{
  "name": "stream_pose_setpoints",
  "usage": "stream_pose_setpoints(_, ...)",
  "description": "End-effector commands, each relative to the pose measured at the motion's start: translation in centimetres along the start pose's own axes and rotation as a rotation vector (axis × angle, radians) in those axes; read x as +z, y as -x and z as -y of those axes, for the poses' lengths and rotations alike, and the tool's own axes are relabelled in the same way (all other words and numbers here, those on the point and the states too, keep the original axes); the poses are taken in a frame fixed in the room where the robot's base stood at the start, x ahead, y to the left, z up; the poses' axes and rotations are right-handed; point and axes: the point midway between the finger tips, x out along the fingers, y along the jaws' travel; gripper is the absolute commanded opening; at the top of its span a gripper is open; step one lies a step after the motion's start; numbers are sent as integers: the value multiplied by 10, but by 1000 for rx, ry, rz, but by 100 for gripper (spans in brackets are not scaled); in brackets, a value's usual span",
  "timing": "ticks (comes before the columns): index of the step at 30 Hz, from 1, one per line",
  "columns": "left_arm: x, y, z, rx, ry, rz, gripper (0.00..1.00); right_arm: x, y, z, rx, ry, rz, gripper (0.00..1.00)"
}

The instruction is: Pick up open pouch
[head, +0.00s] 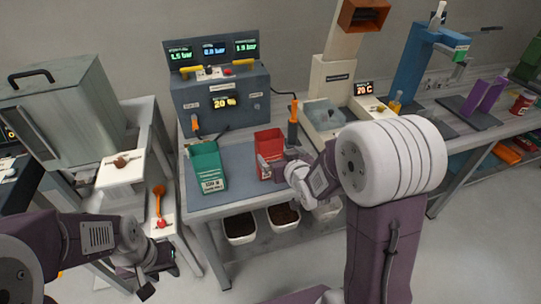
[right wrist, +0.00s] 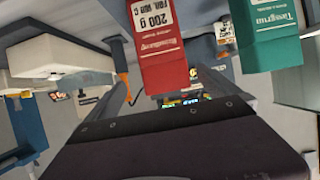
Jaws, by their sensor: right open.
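A red pouch (head: 268,142) stands upright on the blue-grey mat of the table. A green pouch (head: 209,167) with a white label stands to its left, its top seeming open. My right gripper (head: 272,168) is open at the red pouch's lower front. In the right wrist view the red pouch (right wrist: 157,45) appears inverted ahead of the jaws, with the green pouch (right wrist: 266,38) to its right. Whether the jaws touch the red pouch cannot be told. My left gripper (head: 150,275) is low at the left, away from both pouches; its jaw opening is unclear.
A grey machine with lit displays (head: 218,95) stands behind the pouches. A beige machine with a clear bin (head: 325,115) is to the right. Bins of dark material (head: 240,228) sit under the table edge.

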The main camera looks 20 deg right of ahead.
Motion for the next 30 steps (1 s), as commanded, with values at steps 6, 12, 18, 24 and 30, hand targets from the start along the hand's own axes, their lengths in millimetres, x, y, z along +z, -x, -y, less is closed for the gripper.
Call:
stream_pose_setpoints(6,0,0,0,0,0,-1,36,-8,-12,1,-4,1,-39,100)
stream_pose_setpoints(12,-1,2,0,0,0,-1,36,-9,-38,1,-3,1,-38,100)
stream_pose_setpoints(18,-1,4,0,0,0,-1,36,-9,-51,2,-4,2,-36,100)
stream_pose_setpoints(24,-1,7,0,0,0,-1,36,-10,-86,5,-3,2,-37,100)
stream_pose_setpoints(30,-1,7,0,0,0,-1,36,-10,-92,5,-3,1,-37,100)
